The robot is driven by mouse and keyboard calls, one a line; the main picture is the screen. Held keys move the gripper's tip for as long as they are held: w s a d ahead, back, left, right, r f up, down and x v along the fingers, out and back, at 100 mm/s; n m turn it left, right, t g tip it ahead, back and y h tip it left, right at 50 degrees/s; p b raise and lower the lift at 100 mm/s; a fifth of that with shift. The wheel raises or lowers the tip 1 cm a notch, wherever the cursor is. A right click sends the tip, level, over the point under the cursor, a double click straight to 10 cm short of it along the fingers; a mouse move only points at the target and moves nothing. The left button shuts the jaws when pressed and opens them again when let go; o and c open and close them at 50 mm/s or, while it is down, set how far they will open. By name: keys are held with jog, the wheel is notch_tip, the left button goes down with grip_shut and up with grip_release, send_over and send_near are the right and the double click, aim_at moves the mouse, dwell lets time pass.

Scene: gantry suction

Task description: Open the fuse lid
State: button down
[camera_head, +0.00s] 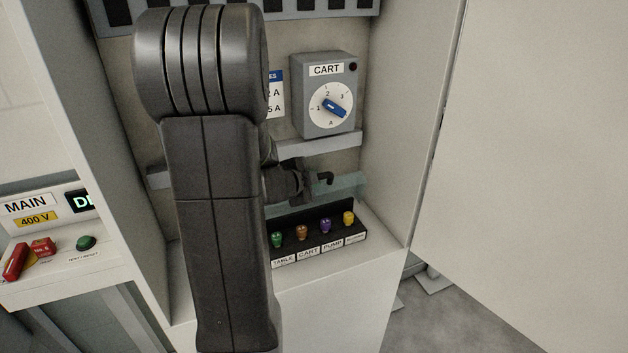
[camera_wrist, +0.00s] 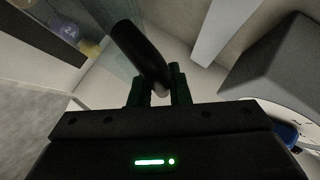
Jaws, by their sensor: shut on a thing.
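The fuse lid (camera_head: 347,187) is a clear, greenish pane just above the row of fuses. My arm hides its left part, and I cannot tell its exact tilt. My gripper (camera_head: 312,182) is at the lid's visible upper side. In the wrist view, my gripper (camera_wrist: 158,92) is shut on a dark round handle (camera_wrist: 138,48), with its fingers on either side of the handle's near end. The lid shows there as a pale pane (camera_wrist: 112,48) behind the handle. The fuse block (camera_head: 312,245) below holds green, orange, purple and yellow fuses, labelled in front.
A grey CART switch box (camera_head: 326,97) with a blue knob is above right of my gripper. A pale rail (camera_head: 318,143) runs below it. The cabinet's right wall (camera_head: 403,130) is close by. A MAIN panel (camera_head: 40,235) with red and green controls is at the left.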

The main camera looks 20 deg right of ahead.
jog(key=shift+w+r+n+g+p, duration=0.25)
jog(key=shift+w+g, duration=0.2)
jog(key=shift+w, duration=0.35)
jog(key=shift+w+r+n+g+p, duration=0.2)
jog(key=shift+w+g, duration=0.25)
jog(key=shift+w, duration=0.45)
jog(key=c, duration=1.4)
grip_release()
jog(key=shift+r, duration=0.1)
jog(key=shift+o, duration=0.2)
jog(key=shift+s+a+y, duration=0.1)
jog(key=shift+s+y, duration=0.1)
jog(key=shift+y, duration=0.1)
jog(key=v, duration=1.3)
jog(key=shift+a+r, duration=0.2)
jog(key=shift+a, duration=0.1)
jog(key=shift+c, duration=0.5)
